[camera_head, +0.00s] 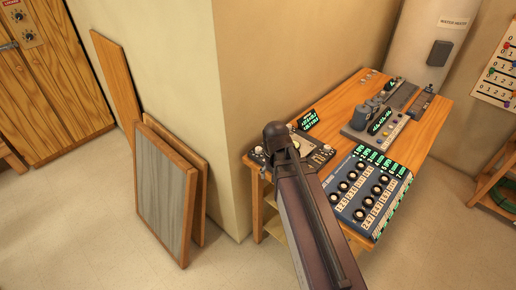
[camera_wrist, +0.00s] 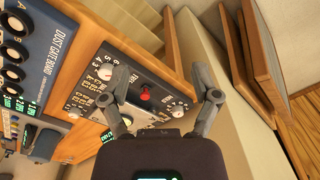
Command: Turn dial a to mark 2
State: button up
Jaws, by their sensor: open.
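A blue board lettered "DUST GATE BOARD" (camera_wrist: 40,52) shows at the left of the wrist view, with a column of black dials (camera_wrist: 14,52) on white scales. In the head view the blue board (camera_head: 349,223) lies on the table's front right, with several dials in rows. I cannot read which dial is a, or its pointer. My gripper (camera_wrist: 163,74) is open and empty, its fingers spread over a dark panel (camera_wrist: 128,82) with a red button (camera_wrist: 146,94) and white knobs (camera_wrist: 104,72). The gripper touches no dial that I can see. My arm partly covers the dark panel in the head view.
The wooden table (camera_head: 345,99) stands against a wall corner. Grey equipment (camera_head: 395,127) sits behind the blue board. A small black sign (camera_head: 307,120) stands near the dark panel. Framed boards (camera_head: 165,190) lean on the wall at left. The floor at front left is clear.

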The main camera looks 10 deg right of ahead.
aim_at(259, 148)
jog(key=w+r+m+p, duration=0.2)
jog(key=w+m, duration=0.9)
jog(key=w, duration=1.4)
jog(key=shift+w+d, duration=0.2)
jog(key=shift+w, duration=0.15)
jog(key=shift+f, duration=0.1)
notch_tip(259, 148, down, 14)
jog(key=b, duration=1.4)
jog(key=shift+r, duration=0.25)
jog(key=shift+a, duration=0.1)
grip_shut()
